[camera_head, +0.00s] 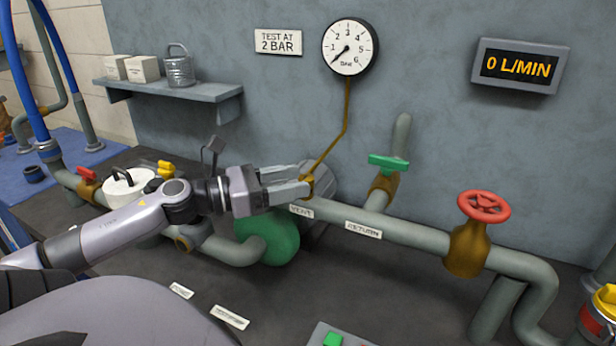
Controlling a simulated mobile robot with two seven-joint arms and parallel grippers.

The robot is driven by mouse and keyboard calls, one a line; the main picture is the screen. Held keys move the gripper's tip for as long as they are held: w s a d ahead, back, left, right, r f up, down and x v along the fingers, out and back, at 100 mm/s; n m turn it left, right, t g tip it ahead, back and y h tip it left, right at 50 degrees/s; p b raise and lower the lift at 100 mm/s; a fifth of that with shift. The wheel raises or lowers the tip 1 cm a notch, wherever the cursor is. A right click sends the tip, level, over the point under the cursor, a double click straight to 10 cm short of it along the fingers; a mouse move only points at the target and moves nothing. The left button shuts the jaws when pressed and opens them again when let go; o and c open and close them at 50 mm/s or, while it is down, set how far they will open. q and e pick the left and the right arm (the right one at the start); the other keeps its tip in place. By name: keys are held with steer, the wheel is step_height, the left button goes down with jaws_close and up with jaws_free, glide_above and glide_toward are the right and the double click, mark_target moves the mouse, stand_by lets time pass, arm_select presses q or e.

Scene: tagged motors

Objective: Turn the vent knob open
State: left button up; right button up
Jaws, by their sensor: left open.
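The pale "VENT" label (301,211) is on the grey pipe (405,233), with a brass fitting (310,188) just above it. I cannot make out the vent knob itself; my fingers cover part of this spot. My left gripper (304,182) reaches in from the left, its fingers open and level, tips at the brass fitting. I cannot tell whether they touch it or whether anything is between them. My right gripper is not in view.
A green lever (388,162) and a red handwheel (484,206) stand along the pipe to the right. A green rounded vessel (272,240) is below my gripper. The gauge (350,47) reads near the low end, and the display (519,67) shows 0 L/MIN.

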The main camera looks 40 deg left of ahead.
mark_target(307, 176)
arm_select(q)
steer(key=shift+x, duration=1.75)
steer(key=shift+c, duration=0.3)
steer(key=c, duration=0.9)
